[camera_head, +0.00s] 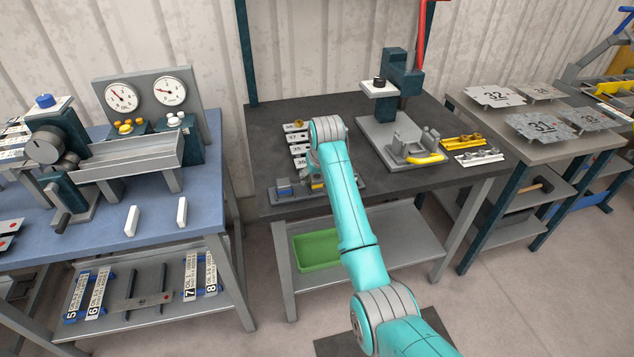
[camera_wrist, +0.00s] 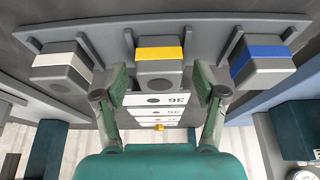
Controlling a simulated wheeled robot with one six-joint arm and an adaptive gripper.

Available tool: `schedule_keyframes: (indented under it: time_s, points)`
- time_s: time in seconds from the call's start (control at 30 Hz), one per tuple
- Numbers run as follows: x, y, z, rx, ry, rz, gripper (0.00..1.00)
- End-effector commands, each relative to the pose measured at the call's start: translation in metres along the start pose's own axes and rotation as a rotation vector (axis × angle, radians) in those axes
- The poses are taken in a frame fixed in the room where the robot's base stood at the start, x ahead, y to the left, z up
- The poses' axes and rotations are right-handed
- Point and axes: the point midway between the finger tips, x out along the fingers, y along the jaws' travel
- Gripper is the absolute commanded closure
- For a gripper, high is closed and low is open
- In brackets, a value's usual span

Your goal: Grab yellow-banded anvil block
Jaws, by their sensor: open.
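The yellow-banded anvil block (camera_wrist: 160,72) is a grey block with a yellow stripe, in the middle slot of a grey rack (camera_wrist: 200,27) in the wrist view. My gripper (camera_wrist: 160,84) is open, with one finger on each side of this block. I cannot tell whether the fingers touch it. A white-banded block (camera_wrist: 62,72) stands to the left and a blue-banded block (camera_wrist: 262,68) to the right. In the head view the yellow-banded block (camera_head: 317,184) shows partly beside my arm, which hides my gripper.
Numbered white plates (camera_wrist: 160,99) lie close by the yellow-banded block. The rack (camera_head: 296,197) sits at the front of the dark bench (camera_head: 270,120). A press (camera_head: 395,85) stands at the back right, and a green tray (camera_head: 315,252) lies on the shelf below.

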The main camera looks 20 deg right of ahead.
Motion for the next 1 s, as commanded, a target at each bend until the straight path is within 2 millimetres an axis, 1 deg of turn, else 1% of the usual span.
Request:
schedule_keyframes:
  time_s: [0.2,0.23,0.27,0.3,0.37,0.4,0.5,0.8,0.87,1.0]
  points:
    - [0.001,0.000,0.000,0.000,0.000,0.000,0.29]
    - [0.001,0.000,0.000,0.000,0.000,0.000,0.34]
    - [0.001,0.000,0.000,0.000,0.000,0.000,0.42]
    - [0.001,0.000,0.000,0.000,0.000,0.000,0.52]
    - [0.001,0.000,0.000,0.000,0.000,0.000,0.67]
    - [0.001,0.000,0.000,0.000,0.000,0.000,0.77]
    - [0.001,0.000,0.000,0.000,0.000,0.000,1.00]
    - [-0.002,0.000,-0.002,0.000,0.003,0.000,1.00]
    - [-0.006,0.000,-0.004,0.000,0.004,0.000,1.00]
    - [-0.026,0.000,-0.012,0.000,0.006,0.000,1.00]
